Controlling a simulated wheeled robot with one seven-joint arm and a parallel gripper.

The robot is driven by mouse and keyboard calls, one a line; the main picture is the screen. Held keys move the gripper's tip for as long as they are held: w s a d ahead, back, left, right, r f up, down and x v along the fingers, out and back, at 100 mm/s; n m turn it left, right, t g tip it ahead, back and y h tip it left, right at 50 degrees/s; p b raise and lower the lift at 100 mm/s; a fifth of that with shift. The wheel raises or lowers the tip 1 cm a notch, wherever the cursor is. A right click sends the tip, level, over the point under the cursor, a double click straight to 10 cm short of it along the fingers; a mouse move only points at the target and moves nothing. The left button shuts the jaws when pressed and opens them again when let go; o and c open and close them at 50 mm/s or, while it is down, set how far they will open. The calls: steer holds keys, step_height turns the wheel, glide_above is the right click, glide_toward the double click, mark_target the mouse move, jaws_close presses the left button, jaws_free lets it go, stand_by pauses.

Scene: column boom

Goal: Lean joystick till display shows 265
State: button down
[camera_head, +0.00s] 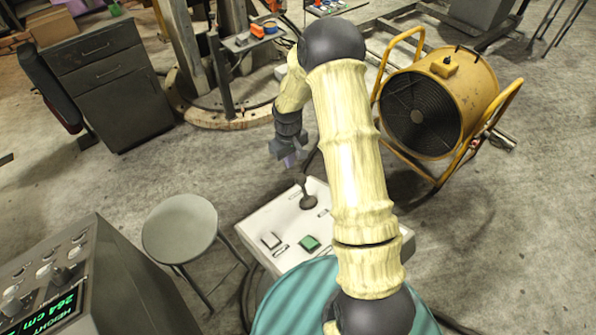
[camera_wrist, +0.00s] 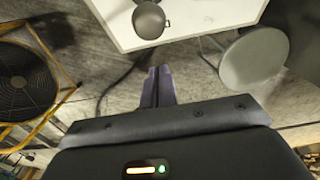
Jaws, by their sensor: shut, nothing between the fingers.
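A dark joystick (camera_head: 307,199) stands on a white control panel (camera_head: 262,218) in the head view, and it leans a little toward the far side. In the wrist view the joystick's round knob (camera_wrist: 149,20) shows over the panel (camera_wrist: 205,14). My gripper (camera_head: 289,159) is just beyond the panel's far edge, apart from the joystick, with its fingers together and empty; they also show in the wrist view (camera_wrist: 158,74). The display (camera_head: 48,312) on the grey console at lower left reads HEIGHT 264 cm in green, seen turned.
A round grey stool (camera_head: 180,228) stands left of the panel. A yellow drum fan (camera_head: 440,103) stands to the right. A green button (camera_head: 309,243) and a white button (camera_head: 271,240) sit on the panel. A grey drawer cabinet (camera_head: 108,80) stands at back left. Bare floor lies between them.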

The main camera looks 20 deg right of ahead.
steer(key=shift+r+p, duration=1.15)
steer(key=shift+r, duration=0.9)
steer(key=s+r+m+t+b, duration=0.1)
steer(key=s+r+m, duration=0.1)
steer(key=s+r, duration=0.5)
steer(key=s+r+m+t+b, duration=0.1)
steer(key=s+r+m+b, duration=0.1)
steer(key=s+r, duration=0.5)
steer(key=s, duration=0.6)
steer(key=shift+s+m+t, duration=0.3)
steer(key=shift+s, duration=0.1)
steer(key=shift+r, duration=0.1)
